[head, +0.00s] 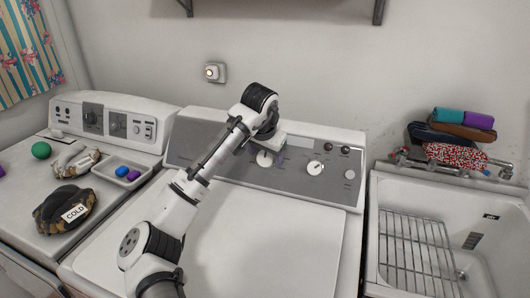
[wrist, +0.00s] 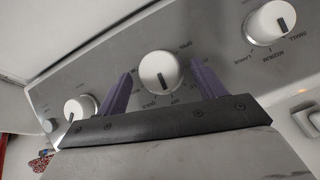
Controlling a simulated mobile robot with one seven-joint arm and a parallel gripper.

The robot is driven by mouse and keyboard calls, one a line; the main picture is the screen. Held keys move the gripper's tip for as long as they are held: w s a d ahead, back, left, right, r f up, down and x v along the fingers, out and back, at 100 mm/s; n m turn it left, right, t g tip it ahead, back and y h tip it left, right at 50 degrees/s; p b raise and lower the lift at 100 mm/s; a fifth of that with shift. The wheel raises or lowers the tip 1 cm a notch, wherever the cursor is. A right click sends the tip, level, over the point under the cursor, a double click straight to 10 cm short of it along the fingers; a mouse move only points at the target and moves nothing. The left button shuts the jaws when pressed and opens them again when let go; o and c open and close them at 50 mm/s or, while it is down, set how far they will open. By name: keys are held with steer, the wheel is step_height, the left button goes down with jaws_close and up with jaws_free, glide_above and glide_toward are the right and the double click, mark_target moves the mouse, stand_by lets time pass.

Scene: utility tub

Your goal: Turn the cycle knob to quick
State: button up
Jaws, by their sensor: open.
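The cycle knob (wrist: 158,71) is a round white knob with a dark pointer line, on the grey control panel (head: 232,165) of the middle machine. In the wrist view its pointer faces the lower edge of the picture; small labels around it are partly legible, one seeming to read quick. My gripper (wrist: 162,88) is open, with one purple finger on each side of this knob. I cannot tell whether the fingers touch it.
Another white knob (wrist: 270,22), labelled small, medium and large, sits right in the wrist view. Two more knobs (head: 314,168) (head: 349,174) are on the panel's right. A sink with a wire rack (head: 415,250) stands right; a second machine (head: 80,160) stands left. The middle lid is clear.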

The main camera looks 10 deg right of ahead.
steer(key=shift+w+f, duration=0.15)
steer(key=shift+f, duration=0.2)
steer(key=shift+c, duration=0.3)
steer(key=c, duration=0.9)
steer(key=shift+d, duration=0.1)
steer(key=shift+c, duration=0.2)
steer(key=shift+m, duration=0.3)
steer(key=shift+d+f+m+t+y+b, duration=0.15)
steer(key=shift+m+t+y+b, duration=0.45)
steer(key=shift+m+t+y, duration=0.5)
steer(key=shift+s+m+t+y+b, duration=0.15)
steer(key=shift+m+t+b, duration=0.25)
steer(key=shift+m, duration=0.3)
steer(key=shift+s+m+t+y+b, duration=0.15)
steer(key=shift+m+t+b, duration=0.25)
steer(key=shift+m, duration=0.3)
